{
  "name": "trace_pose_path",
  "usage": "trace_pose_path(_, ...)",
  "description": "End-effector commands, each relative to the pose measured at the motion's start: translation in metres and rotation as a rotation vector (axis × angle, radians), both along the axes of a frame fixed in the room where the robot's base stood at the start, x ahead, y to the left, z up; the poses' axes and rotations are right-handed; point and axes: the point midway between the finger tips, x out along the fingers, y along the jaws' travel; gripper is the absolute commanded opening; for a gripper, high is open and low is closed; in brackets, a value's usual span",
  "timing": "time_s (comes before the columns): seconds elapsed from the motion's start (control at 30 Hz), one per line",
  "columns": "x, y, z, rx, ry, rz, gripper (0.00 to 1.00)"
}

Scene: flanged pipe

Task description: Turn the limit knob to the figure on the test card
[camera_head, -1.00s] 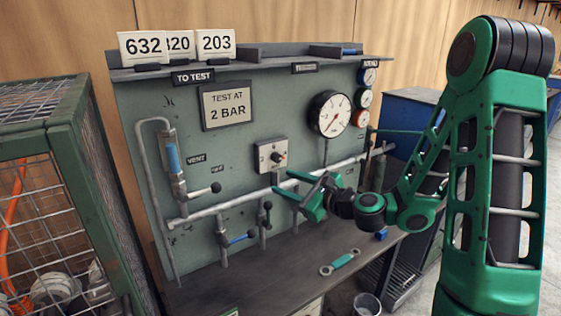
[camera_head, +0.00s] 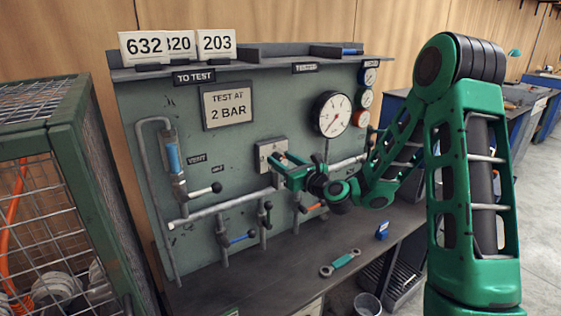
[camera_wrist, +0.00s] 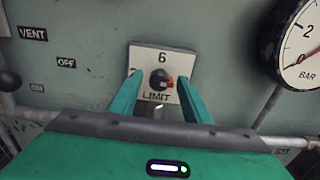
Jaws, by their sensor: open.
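In the wrist view my gripper (camera_wrist: 158,88) is open, one finger on each side of the knob. I cannot tell whether they touch it. In the head view my gripper (camera_head: 276,168) is at the plate (camera_head: 262,150) and hides the knob. The test card (camera_head: 228,106) reads TEST AT 2 BAR, on the panel left of and above the plate.
A large dial gauge (camera_head: 331,114) is right of the plate. A grey pipe (camera_head: 225,206) with several valve levers runs below. A wire cage (camera_head: 50,200) stands at left.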

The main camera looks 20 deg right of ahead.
Motion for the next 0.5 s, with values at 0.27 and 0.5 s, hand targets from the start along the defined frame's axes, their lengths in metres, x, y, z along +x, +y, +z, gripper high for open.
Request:
trace_pose_path(0.27, 0.0142, 0.0043, 0.0, 0.001, 0.0, -0.001, 0.44)
trace_pose_path(0.5, 0.0142, 0.0044, -0.0002, 0.001, 0.0, -0.001, 0.39)
